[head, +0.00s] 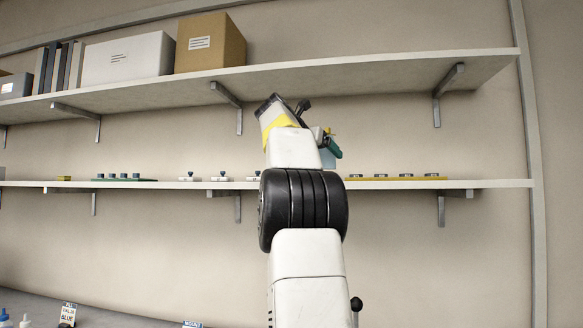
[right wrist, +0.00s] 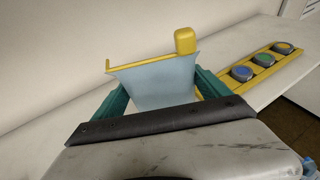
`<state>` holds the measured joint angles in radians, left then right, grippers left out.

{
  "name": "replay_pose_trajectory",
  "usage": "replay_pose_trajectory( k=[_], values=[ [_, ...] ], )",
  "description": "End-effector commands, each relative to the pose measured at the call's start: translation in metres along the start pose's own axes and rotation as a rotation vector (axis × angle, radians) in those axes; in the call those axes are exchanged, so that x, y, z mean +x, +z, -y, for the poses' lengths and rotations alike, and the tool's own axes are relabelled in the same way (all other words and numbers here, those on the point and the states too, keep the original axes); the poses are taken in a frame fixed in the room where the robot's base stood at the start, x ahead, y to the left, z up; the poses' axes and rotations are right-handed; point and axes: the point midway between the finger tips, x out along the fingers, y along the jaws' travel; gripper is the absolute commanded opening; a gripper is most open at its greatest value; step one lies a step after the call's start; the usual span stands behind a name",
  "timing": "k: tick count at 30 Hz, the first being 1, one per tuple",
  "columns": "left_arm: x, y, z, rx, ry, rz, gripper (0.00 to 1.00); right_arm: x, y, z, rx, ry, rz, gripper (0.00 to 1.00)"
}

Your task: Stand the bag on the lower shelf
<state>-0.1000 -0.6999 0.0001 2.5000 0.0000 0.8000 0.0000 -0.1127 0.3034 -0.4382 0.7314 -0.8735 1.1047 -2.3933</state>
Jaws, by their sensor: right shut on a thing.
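The bag (right wrist: 155,84) is a pale blue pouch with a yellow clip bar along its top edge. In the right wrist view it stands between the teal fingers of my right gripper (right wrist: 160,88), which is shut on it. Its lower part is hidden behind the gripper body, so I cannot tell whether it touches the shelf. In the head view only a small part of the bag (head: 326,158) shows beside my right gripper (head: 332,146), at the lower shelf (head: 490,184). My left gripper is not in view.
Right of the bag on the lower shelf is a yellow tray (right wrist: 262,66) with several round pucks. Left of my arm are small white pieces (head: 190,178) and a green rack (head: 124,179). The upper shelf (head: 350,72) hangs above, carrying boxes (head: 210,42).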

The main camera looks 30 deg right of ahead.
Motion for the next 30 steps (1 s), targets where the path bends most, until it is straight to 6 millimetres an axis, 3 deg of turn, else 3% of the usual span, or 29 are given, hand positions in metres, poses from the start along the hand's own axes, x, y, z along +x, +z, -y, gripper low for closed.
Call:
replay_pose_trajectory(
  k=[4,16,29,30],
  values=[
    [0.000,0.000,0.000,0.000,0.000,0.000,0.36,0.009,0.001,-0.001,0.000,0.000,0.001,0.40],
    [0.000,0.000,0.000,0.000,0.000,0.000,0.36,0.016,-0.031,-0.002,-0.001,0.002,-0.001,0.40],
    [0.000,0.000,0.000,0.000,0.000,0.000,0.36,0.018,-0.035,-0.002,-0.001,0.001,0.000,0.40],
    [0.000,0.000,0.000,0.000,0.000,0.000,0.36,0.018,-0.035,-0.002,0.000,0.001,0.001,0.94]
  ],
)
